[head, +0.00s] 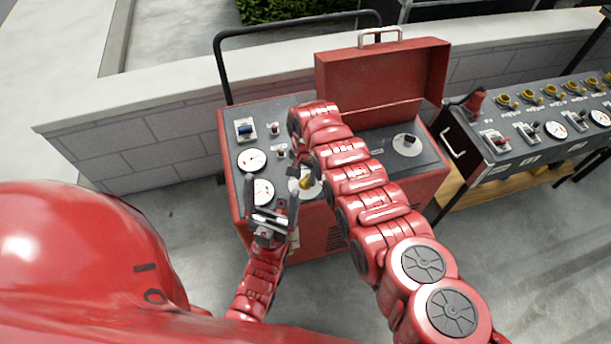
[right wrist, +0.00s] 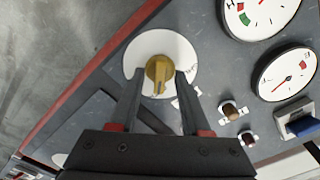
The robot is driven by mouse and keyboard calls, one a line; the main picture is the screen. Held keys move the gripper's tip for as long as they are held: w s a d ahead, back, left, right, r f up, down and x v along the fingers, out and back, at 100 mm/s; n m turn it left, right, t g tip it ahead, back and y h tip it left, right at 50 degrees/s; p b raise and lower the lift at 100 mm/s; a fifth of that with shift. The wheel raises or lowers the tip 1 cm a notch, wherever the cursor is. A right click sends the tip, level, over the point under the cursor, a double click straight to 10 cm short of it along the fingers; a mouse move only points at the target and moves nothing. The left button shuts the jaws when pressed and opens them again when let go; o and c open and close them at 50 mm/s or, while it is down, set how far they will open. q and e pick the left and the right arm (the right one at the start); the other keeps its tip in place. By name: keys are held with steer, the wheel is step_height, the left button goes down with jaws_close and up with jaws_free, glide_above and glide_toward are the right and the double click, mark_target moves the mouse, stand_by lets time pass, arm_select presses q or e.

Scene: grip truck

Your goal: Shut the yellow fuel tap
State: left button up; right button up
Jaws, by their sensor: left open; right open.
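The yellow fuel tap (head: 306,181) sits on a white disc on top of the red machine, partly hidden by my right arm and gripper. In the right wrist view the tap (right wrist: 158,70) shows from close above, its handle pointing down the picture. My right gripper (right wrist: 159,76) is open, with one finger on each side of the tap in the picture; I cannot tell whether either touches it. In the head view my right gripper (head: 299,163) is mostly hidden by its own arm. My left gripper (head: 271,192) is open and empty at the machine's front left edge.
The red machine (head: 394,186) has gauges (head: 251,160), a blue switch (head: 245,129), another dial (head: 406,143) and a raised red lid (head: 385,77). A second panel (head: 540,121) with several yellow knobs stands at the right. A low wall (head: 150,140) runs behind.

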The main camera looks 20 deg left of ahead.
steer(key=shift+c, duration=0.3)
jaws_close()
